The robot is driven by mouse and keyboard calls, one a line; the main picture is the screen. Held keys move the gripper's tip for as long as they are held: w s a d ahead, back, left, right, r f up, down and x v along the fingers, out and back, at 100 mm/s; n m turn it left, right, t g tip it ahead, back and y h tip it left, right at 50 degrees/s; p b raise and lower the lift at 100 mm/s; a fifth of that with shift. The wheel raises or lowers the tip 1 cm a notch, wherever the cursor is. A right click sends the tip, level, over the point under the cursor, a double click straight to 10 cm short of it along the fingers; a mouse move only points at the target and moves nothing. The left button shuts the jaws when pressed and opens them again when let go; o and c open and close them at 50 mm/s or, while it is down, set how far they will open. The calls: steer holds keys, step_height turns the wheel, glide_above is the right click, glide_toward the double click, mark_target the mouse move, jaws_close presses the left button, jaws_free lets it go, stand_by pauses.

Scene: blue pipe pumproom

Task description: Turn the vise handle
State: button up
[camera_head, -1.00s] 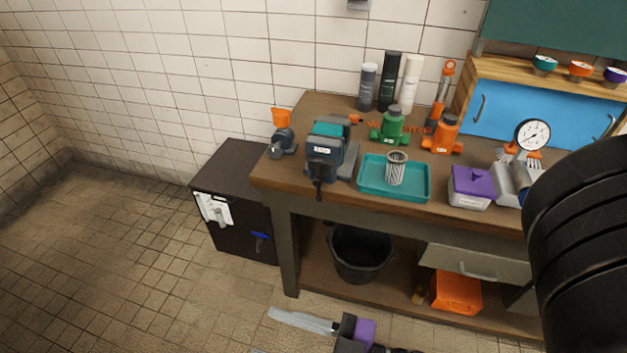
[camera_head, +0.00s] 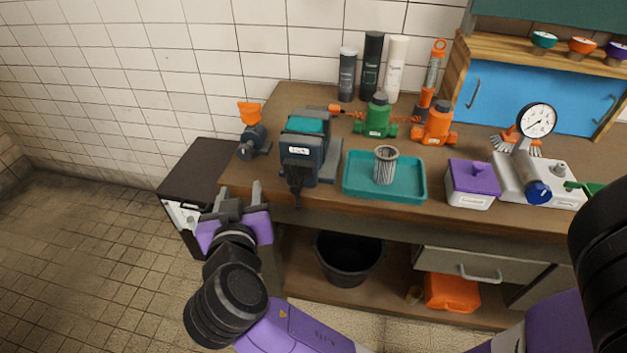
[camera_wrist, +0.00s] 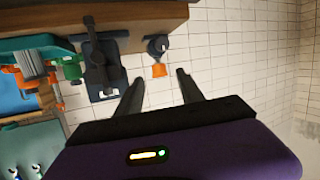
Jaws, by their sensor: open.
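The vise (camera_head: 310,155) is dark grey with a teal top and a white label, and stands at the front left of the workbench. Its dark handle (camera_head: 297,188) hangs down at the bench's front edge. My gripper (camera_head: 242,188) is open and empty, left of the handle and apart from it, in front of the bench's left corner. In the wrist view, turned over, the vise (camera_wrist: 104,68) lies left of my open fingers (camera_wrist: 160,76). Its handle (camera_wrist: 90,24) points to the top there.
A small grey device with an orange cup (camera_head: 249,113) stands left of the vise. A teal tray (camera_head: 350,189) with a metal filter (camera_head: 386,165) is right of it. A dark cabinet (camera_head: 190,165) stands left of the bench (camera_head: 470,222). A black bucket (camera_head: 345,262) is below.

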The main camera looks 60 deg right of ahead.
mark_target(295, 190)
steer(key=s+d+f+m+g+h, duration=0.1)
steer(key=s+d+f+m+g, duration=0.3)
steer(key=s, duration=0.3)
steer(key=shift+m+g, duration=0.5)
steer(key=shift+g, duration=0.1)
steer(key=shift+d+r+p+x, duration=0.1)
steer(key=shift+r+p+x, duration=0.1)
steer(key=shift+x, duration=1.05)
steer(key=shift+d+r+p+x, duration=0.1)
steer(key=shift+r+x, duration=0.1)
steer(key=shift+x, duration=1)
steer(key=shift+d+r+p+x, duration=0.15)
steer(key=shift+r+x, duration=0.1)
steer(key=shift+x, duration=1)
jaws_close()
